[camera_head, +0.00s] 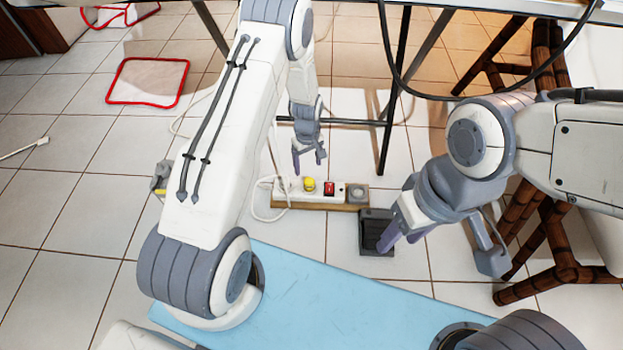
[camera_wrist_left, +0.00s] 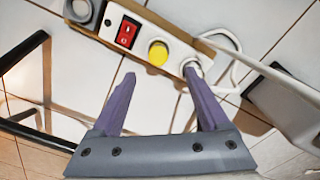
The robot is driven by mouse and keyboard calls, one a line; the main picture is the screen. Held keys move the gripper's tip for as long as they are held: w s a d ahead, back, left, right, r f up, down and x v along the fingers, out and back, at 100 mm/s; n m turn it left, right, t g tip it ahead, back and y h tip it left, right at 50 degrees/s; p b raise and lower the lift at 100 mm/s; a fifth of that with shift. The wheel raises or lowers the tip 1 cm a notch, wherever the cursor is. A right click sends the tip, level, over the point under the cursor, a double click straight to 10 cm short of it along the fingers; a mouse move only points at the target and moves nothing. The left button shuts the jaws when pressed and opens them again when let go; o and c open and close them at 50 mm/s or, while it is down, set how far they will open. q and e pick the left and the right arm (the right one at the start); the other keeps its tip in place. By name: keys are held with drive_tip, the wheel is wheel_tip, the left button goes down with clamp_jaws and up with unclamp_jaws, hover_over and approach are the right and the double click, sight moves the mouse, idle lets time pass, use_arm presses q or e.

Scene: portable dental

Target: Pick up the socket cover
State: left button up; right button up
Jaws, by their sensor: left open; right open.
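A power strip (camera_head: 287,187) lies on the floor with a red switch (camera_head: 329,188) and a round yellow piece (camera_head: 309,184), which looks like the socket cover. In the left wrist view the yellow piece (camera_wrist_left: 158,54) sits on the white strip beside the red switch (camera_wrist_left: 127,33). My left gripper (camera_head: 308,162) is open and empty above the strip. In its wrist view the yellow piece shows between and just beyond the fingertips (camera_wrist_left: 160,73). My right gripper (camera_head: 400,243) is open over a dark open box (camera_head: 368,218).
A grey round piece (camera_head: 357,192) is at the strip's right end. A white cable (camera_head: 256,203) loops at its left end. A black table leg (camera_head: 393,100) stands behind. A brown wooden frame (camera_head: 560,250) is at right. A blue board (camera_head: 320,300) lies in front.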

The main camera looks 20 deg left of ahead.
sight(309, 180)
use_arm(q)
wheel_tip(309, 180, down, 5)
drive_tip(key=b, duration=0.2)
drive_tip(key=shift+w+d+b, duration=0.15)
drive_tip(key=shift+b, duration=0.2)
wheel_tip(309, 180, down, 5)
drive_tip(key=b, duration=0.3)
clamp_jaws()
